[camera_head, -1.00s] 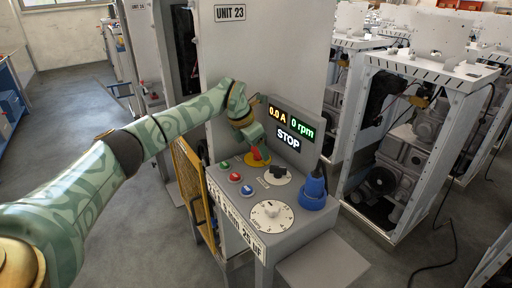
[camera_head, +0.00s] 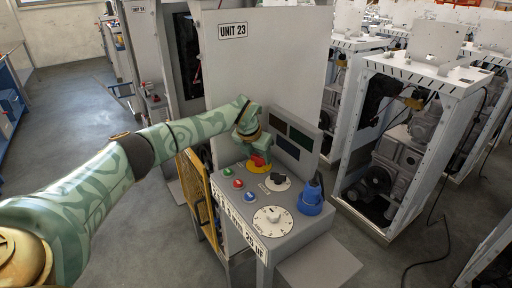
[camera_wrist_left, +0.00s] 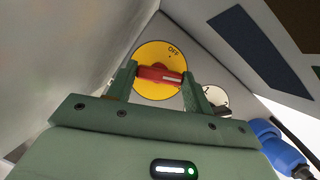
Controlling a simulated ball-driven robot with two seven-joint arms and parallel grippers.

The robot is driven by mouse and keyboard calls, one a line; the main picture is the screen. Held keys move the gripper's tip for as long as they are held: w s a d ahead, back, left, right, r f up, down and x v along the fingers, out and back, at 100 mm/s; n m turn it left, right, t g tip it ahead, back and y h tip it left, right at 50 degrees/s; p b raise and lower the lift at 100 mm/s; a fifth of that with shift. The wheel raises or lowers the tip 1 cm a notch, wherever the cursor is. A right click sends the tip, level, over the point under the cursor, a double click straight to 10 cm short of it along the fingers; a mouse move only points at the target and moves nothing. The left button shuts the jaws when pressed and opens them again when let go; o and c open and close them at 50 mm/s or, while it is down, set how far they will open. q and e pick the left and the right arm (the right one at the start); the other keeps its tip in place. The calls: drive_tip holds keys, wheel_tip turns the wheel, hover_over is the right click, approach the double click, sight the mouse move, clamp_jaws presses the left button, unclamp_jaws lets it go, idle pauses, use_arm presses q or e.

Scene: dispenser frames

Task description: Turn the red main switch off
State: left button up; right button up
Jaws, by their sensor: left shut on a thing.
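The red main switch (camera_head: 257,162) is a red handle on a round yellow plate (camera_head: 259,169) at the back left of the grey console top. In the left wrist view the red handle (camera_wrist_left: 150,73) lies nearly crosswise on its yellow plate (camera_wrist_left: 160,54), which has OFF printed at its upper edge. My left gripper (camera_head: 257,158) reaches down over the switch. In the left wrist view its two fingers (camera_wrist_left: 158,78) are closed on the ends of the handle. My right gripper is not in view.
The console's display panel (camera_head: 291,136) is dark. Near the switch are a black knob (camera_head: 276,178), small green, red and blue buttons (camera_head: 238,184), a white dial (camera_head: 272,220) and a blue plug (camera_head: 311,197). A tall white panel marked UNIT 23 (camera_head: 265,60) stands behind.

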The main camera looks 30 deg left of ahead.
use_arm(q)
drive_tip(key=n+p, duration=0.1)
drive_tip(key=n, duration=0.1)
drive_tip(key=n+y+p, duration=0.1)
drive_tip(key=p, duration=0.1)
drive_tip(key=shift+d+r+n, duration=0.15)
drive_tip(key=shift+r+n, duration=0.15)
drive_tip(key=shift+n, duration=0.1)
drive_tip(key=n, duration=0.1)
drive_tip(key=n+y+p, duration=0.1)
drive_tip(key=n, duration=0.1)
drive_tip(key=shift+w+f+n+g+y, duration=0.1)
drive_tip(key=shift+w+n+g+y, duration=0.05)
drive_tip(key=shift+n+g+y, duration=0.2)
drive_tip(key=shift+d+f+n+g+y, duration=0.1)
drive_tip(key=shift+n+g+y, duration=0.3)
drive_tip(key=shift+n, duration=0.75)
drive_tip(key=shift+w+n+g+y, duration=0.1)
drive_tip(key=shift+n+g+y, duration=0.3)
drive_tip(key=shift+n, duration=1.2)
drive_tip(key=o, duration=1)
